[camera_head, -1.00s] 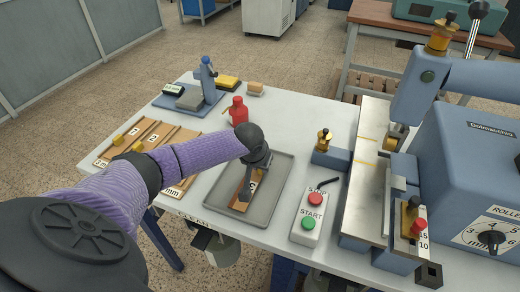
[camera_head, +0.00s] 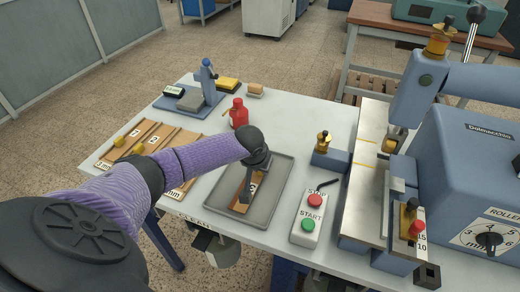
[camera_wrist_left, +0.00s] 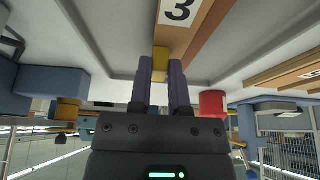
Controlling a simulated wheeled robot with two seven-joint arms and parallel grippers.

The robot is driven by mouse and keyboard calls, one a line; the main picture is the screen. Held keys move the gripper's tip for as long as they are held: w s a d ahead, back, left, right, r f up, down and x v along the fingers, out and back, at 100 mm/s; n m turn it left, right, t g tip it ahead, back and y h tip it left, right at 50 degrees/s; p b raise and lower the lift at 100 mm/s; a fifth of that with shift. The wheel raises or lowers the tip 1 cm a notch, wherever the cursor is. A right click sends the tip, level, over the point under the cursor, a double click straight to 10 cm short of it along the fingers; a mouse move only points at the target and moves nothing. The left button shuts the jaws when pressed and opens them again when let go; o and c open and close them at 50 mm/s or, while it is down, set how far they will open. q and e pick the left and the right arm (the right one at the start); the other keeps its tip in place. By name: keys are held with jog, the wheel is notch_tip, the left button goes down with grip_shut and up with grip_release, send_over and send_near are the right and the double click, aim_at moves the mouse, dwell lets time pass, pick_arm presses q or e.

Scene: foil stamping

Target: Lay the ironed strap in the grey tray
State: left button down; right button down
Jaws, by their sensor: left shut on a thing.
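The strap (camera_head: 242,203) is a brown strip with a white label marked 3 and a yellow block at its end. It lies over the floor of the grey tray (camera_head: 270,208), within the rim. In the left wrist view the strap (camera_wrist_left: 195,35) shows at the top, with the yellow block (camera_wrist_left: 161,62) between the fingers. My left gripper (camera_head: 250,183) points down over the tray and is shut on the strap by that block. Whether the strap fully touches the tray floor I cannot tell. My right gripper is not in view.
A STOP/START button box (camera_head: 308,218) stands right of the tray, beside the blue roller machine (camera_head: 470,180). A red bottle (camera_head: 238,112) stands behind the tray. Brown boards marked 1 and 2 (camera_head: 150,145) lie to the left. White table is bare between bottle and machine.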

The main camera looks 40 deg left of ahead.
pick_arm(q)
jog(key=shift+f, duration=0.15)
dwell(0.5)
jog(key=c, duration=0.5)
grip_release()
jog(key=p+v, duration=0.4)
jog(key=v, duration=0.6)
jog(key=shift+f, duration=0.1)
